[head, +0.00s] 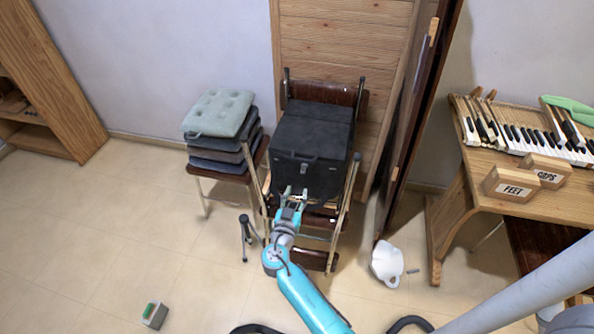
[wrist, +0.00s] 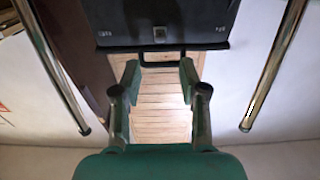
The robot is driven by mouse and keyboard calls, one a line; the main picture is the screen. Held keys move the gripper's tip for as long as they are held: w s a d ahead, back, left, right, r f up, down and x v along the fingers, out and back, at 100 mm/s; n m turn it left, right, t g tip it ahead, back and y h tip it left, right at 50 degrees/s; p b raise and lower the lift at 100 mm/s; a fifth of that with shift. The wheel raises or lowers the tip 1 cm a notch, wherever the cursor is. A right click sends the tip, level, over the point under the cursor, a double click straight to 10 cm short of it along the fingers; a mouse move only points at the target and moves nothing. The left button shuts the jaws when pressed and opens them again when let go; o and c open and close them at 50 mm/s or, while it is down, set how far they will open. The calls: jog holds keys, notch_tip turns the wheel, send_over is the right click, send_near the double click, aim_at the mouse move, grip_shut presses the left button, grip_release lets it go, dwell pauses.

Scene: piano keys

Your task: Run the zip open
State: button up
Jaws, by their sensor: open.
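A black case (head: 304,152) rests on a chair in the head view. Its front has a small pale metal fitting (head: 304,168), which also shows as a small plate (wrist: 160,34) in the wrist view. I cannot tell whether this is a zip pull, and no zip line is clear. My gripper (head: 296,194) is open at the lower front of the case. In the wrist view my gripper (wrist: 160,76) has its fingers apart below the case's lower edge. A dark bar (wrist: 165,65) spans near the fingertips; I cannot tell whether they touch it.
A stool with stacked cushions (head: 220,114) stands to the left. Shiny metal chair legs (wrist: 275,65) flank the gripper. A small black tripod (head: 246,238) and a white jug-like thing (head: 386,263) are on the floor. A desk (head: 455,165) with piano keys is right.

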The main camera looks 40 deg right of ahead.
aim_at(302, 173)
jog(key=x, duration=0.9)
jog(key=shift+w+d, duration=0.3)
grip_shut()
